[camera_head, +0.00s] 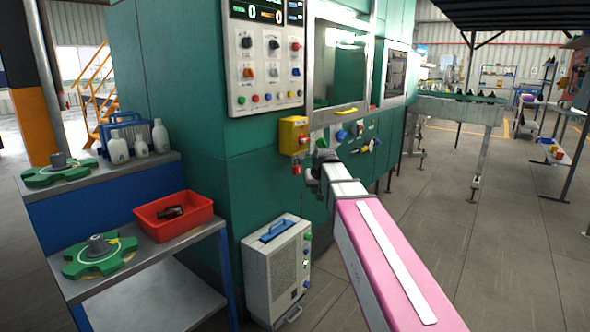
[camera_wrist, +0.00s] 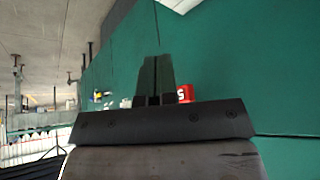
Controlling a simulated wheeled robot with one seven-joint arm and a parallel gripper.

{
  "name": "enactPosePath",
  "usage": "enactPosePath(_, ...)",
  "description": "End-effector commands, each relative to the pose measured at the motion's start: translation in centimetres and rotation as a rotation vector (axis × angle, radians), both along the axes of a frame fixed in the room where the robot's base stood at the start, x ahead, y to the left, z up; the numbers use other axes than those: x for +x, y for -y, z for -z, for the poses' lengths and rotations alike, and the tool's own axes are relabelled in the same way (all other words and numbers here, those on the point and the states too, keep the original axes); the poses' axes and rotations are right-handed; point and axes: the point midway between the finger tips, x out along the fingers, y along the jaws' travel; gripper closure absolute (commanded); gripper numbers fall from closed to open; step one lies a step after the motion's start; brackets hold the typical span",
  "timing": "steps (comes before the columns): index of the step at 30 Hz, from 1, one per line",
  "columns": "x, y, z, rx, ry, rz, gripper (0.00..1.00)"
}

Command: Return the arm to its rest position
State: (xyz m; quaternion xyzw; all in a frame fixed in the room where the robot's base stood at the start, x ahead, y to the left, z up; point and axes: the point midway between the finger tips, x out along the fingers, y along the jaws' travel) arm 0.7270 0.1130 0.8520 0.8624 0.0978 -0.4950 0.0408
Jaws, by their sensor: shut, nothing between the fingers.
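My gripper (camera_wrist: 157,70) shows in the wrist view with its two dark fingers together and nothing between them. In the head view my arm reaches from the bottom right toward the front of the green machine (camera_head: 180,100). Its dark end is near the machine's front, below the yellow box (camera_head: 293,136); the fingers are too small to tell apart there. In the wrist view the green machine (camera_wrist: 245,60) fills the right side behind the fingers, and a small red thing (camera_wrist: 184,93) shows just right of them.
A red tray (camera_head: 190,228) with a dark bottle (camera_head: 170,212) stands on the left bench (camera_head: 150,262). White bottles (camera_head: 160,136) and green handwheels (camera_head: 100,253) are nearby. A white cabinet (camera_head: 270,275) stands on the floor. The floor at right is open before a conveyor (camera_head: 455,112).

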Motion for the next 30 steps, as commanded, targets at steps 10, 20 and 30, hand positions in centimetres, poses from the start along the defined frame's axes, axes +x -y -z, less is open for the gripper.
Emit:
enactPosePath(10, -8.9, 5.3, 13.6, -0.036, -0.211, 0.082, 1.00)
enactPosePath(20, -18.8, 9.3, 23.3, -0.064, -0.405, 0.156, 1.00)
enactPosePath(30, -24.8, 11.3, 27.7, -0.081, -0.516, 0.198, 1.00)
